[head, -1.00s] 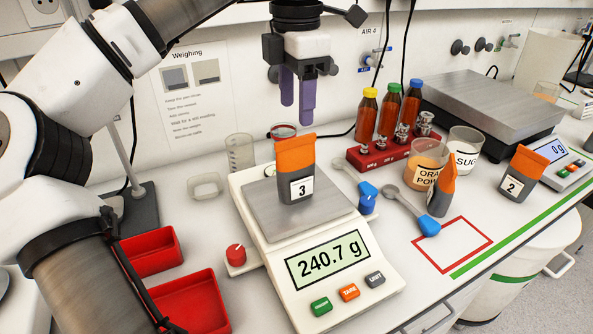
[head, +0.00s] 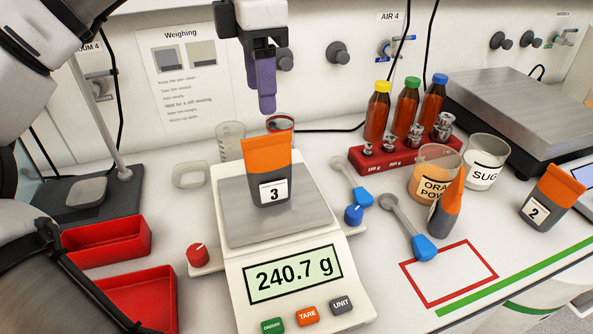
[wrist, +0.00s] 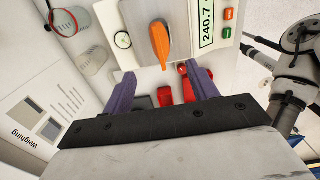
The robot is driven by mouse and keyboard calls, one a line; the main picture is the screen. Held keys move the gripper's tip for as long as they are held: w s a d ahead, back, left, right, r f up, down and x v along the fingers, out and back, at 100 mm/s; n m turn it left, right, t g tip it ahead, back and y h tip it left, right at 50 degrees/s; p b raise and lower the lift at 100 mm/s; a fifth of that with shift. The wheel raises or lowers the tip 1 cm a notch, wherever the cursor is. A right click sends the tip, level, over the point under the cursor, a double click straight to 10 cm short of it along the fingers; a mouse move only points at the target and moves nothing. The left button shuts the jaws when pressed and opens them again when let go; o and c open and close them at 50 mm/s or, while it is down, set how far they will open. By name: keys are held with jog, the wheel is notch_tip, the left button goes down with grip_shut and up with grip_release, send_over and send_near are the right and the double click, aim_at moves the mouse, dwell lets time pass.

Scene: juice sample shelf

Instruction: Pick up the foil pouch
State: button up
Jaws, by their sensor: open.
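A foil pouch with an orange top, grey body and label "3" (head: 267,182) stands upright on the steel pan of the scale (head: 235,220). My gripper (head: 264,98) is open and empty above the pouch and apart from it. In the head view its purple fingers nearly line up, one hiding the other. In the wrist view, the open fingers (wrist: 162,80) show with the orange top of the pouch (wrist: 160,42) ahead of them. A second pouch, labelled "2" (head: 551,199), stands at the right. A third pouch (head: 447,206) is turned edge-on beside the orange powder beaker.
The scale display (head: 293,274) reads 240.7 g. Beakers of orange powder (head: 421,177) and sugar (head: 484,166), a red weight block with bottles (head: 375,162), and spoons (head: 410,228) lie right of the scale. Red trays (head: 108,240) are at left. The red-outlined square (head: 449,272) is empty.

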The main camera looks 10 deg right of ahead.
aim_at(268, 161)
jog(key=shift+s, duration=0.1)
notch_tip(268, 161, down, 8)
jog(key=shift+a+f+b, duration=0.1)
jog(key=shift+b, duration=0.2)
jog(key=shift+d+f+p, duration=0.15)
jog(key=shift+f+p, duration=0.15)
jog(key=shift+f, duration=1.1)
jog(key=shift+d+f+p, duration=0.1)
jog(key=shift+f+p, duration=0.15)
jog(key=shift+f, duration=1.1)
jog(key=shift+c, duration=0.5)
grip_shut()
jog(key=shift+r, duration=0.1)
notch_tip(268, 161, up, 20)
jog(key=p, duration=0.4)
